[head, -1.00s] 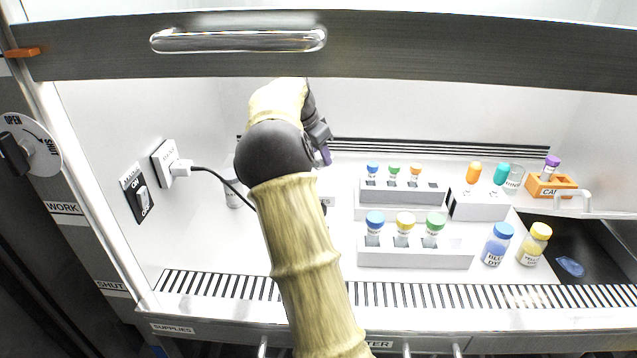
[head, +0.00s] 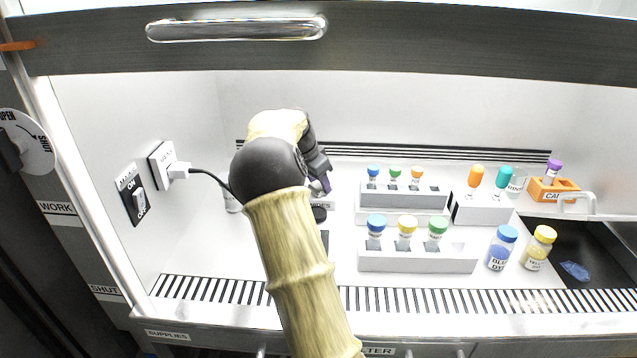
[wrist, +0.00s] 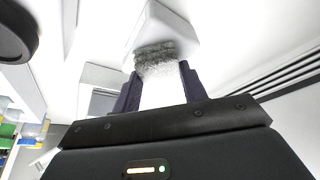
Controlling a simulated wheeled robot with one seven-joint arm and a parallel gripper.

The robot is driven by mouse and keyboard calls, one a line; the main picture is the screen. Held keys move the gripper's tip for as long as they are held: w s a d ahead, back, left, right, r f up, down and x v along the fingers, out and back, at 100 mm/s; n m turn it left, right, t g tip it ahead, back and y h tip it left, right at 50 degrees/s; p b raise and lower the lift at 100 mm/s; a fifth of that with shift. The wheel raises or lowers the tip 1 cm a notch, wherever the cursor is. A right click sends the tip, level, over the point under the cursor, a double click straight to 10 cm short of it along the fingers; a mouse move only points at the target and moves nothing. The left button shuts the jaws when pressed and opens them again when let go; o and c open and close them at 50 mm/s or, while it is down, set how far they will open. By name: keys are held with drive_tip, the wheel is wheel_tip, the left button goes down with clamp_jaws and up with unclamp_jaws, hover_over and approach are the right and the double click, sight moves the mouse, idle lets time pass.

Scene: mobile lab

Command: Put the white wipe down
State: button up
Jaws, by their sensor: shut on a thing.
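My gripper (head: 322,183) is inside the white cabinet, left of the vial racks, and my arm hides much of the space below it. In the wrist view its two dark purple fingers (wrist: 160,88) are shut on the white wipe (wrist: 162,90). A grey, fuzzy-looking patch shows at the far end of the wipe, close to a white block-like shape (wrist: 167,22). I cannot tell whether they touch. The wipe cannot be made out in the head view.
Racks with capped vials (head: 415,262) stand right of my arm. A blue-capped bottle (head: 499,248), a yellow-capped bottle (head: 538,248) and an orange holder (head: 552,190) are further right. A black cable (head: 208,175) runs from the left wall. A slotted grille (head: 430,299) lies along the front.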

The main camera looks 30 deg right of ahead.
drive_tip(key=o, duration=1.2)
drive_tip(key=p+v, duration=0.2)
drive_tip(key=v, duration=1)
drive_tip(key=shift+p, duration=0.3)
